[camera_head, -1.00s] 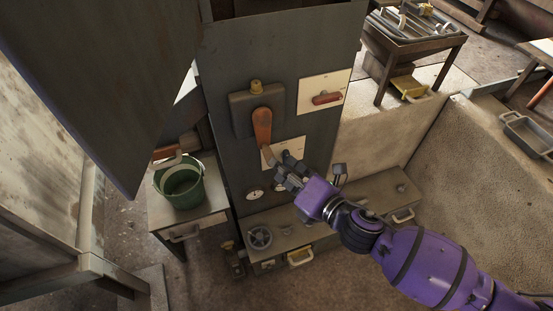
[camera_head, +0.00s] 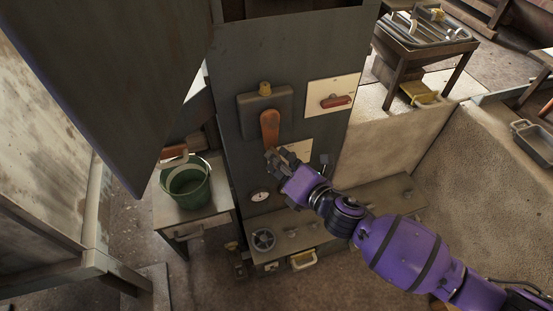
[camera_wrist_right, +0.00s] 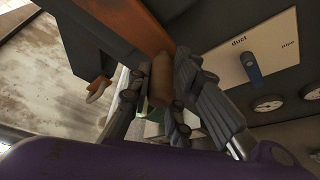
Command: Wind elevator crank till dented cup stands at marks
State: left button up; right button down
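An orange crank arm (camera_head: 270,127) hangs down from a dark box on the upright panel. In the right wrist view its orange arm (camera_wrist_right: 142,28) ends in a brown cylindrical handle (camera_wrist_right: 160,80). My right gripper (camera_head: 273,155) is at the lower end of the crank. In the wrist view its fingers (camera_wrist_right: 158,90) stand on both sides of the handle. Whether both press on it is unclear. I cannot make out a dented cup or its marks in either view. My left gripper is not in view.
A red handle (camera_head: 335,101) sits on a pale plate right of the crank. A labelled plate with a blue lever (camera_wrist_right: 252,70) and round gauges (camera_wrist_right: 268,103) is close to the right gripper. A green bucket (camera_head: 187,188) stands on a bench at left. A handwheel (camera_head: 263,239) is below.

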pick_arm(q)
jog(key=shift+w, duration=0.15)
pick_arm(e)
jog(key=shift+a+r, duration=0.15)
jog(key=shift+a, duration=0.1)
